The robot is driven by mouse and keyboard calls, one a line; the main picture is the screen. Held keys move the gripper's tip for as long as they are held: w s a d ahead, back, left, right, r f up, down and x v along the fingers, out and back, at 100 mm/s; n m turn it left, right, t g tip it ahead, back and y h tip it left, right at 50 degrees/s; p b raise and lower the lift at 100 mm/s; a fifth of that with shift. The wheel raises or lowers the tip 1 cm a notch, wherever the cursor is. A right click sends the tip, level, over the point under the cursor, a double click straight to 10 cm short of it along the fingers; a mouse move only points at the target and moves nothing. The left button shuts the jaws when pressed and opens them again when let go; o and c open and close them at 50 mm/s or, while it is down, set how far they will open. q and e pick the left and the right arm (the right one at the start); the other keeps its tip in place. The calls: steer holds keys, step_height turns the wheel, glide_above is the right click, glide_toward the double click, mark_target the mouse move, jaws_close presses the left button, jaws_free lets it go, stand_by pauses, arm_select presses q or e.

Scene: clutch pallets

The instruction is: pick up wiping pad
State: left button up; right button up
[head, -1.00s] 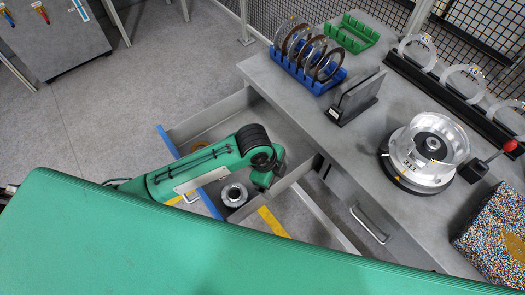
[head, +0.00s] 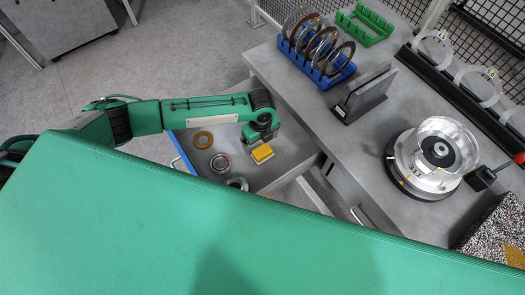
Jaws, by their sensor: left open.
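The wiping pad looks to be the small yellow block (head: 262,154) lying in the open grey drawer, toward its right side. My left gripper (head: 257,143) points down right beside and partly over the pad's far edge. It is open. The fingertips are small and partly hidden, so I cannot tell whether they touch the pad. My right gripper is not in view.
The grey workbench (head: 345,160) stands right of the drawer, with a blue disc rack (head: 318,68) and a clear-rimmed fixture (head: 410,171).

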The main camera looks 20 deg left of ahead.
mark_target(261, 149)
arm_select(q)
steer(key=shift+f, duration=0.8)
steer(key=shift+f+p, duration=0.4)
steer(key=shift+f, duration=0.1)
step_height(261, 149, down, 3)
steer(key=shift+f+p, duration=0.1)
steer(key=shift+p, duration=0.4)
steer(key=shift+f, duration=0.55)
steer(key=c, duration=1.1)
